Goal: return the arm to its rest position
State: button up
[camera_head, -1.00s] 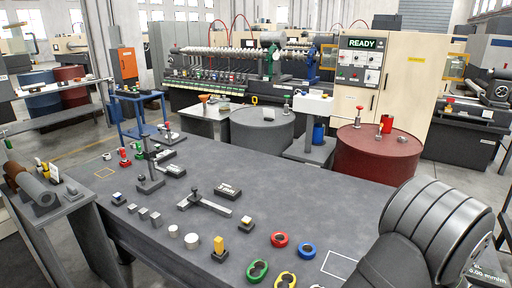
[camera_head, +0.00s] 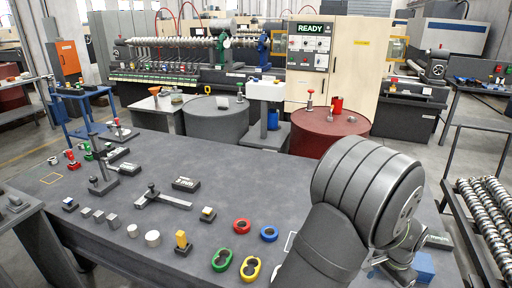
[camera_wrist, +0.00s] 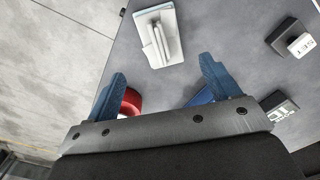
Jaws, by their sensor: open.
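My gripper shows in the wrist view (camera_wrist: 163,70) with its two blue fingers spread wide and nothing between them. It hangs above the grey table (camera_head: 150,240). A white block-like piece (camera_wrist: 158,38) lies beyond the fingertips. A red thing (camera_wrist: 130,101) is partly hidden behind the left finger. In the head view, my dark grey arm bends at the lower right, over the table's right end. I cannot make out the fingers clearly there.
Red (camera_head: 242,226), blue (camera_head: 269,234), green (camera_head: 222,260) and yellow (camera_head: 251,269) rings lie left of my arm. A grey barrel (camera_head: 216,121) and a red barrel (camera_head: 329,132) stand behind the table. A rack of rollers (camera_head: 480,220) is at the right.

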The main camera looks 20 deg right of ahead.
notch_tip(320, 180, down, 10)
jog(key=shift+r, duration=0.1)
jog(key=shift+d+r, duration=0.1)
jog(key=shift+r, duration=0.1)
notch_tip(320, 180, up, 3)
jog(key=shift+r, duration=0.15)
jog(key=s+a+r, duration=0.3)
jog(key=s+r, duration=0.4)
jog(key=s, duration=0.4)
jog(key=w+a+r+n, duration=0.1)
jog(key=w+a+n, duration=0.1)
jog(key=w, duration=1)
jog(key=w+a+r+n, duration=0.1)
jog(key=w+a+n, duration=0.2)
jog(key=w, duration=0.9)
jog(key=w+a+r+n, duration=0.1)
jog(key=w+a+n, duration=0.1)
jog(key=w+a, duration=0.5)
jog(key=w+a+r+n, duration=0.1)
jog(key=w+a+n, duration=0.1)
jog(key=w+a, duration=0.6)
jog(key=w, duration=0.5)
jog(key=shift+w+a+r, duration=0.25)
jog(key=shift+a+r, duration=0.05)
jog(key=shift+d, duration=0.1)
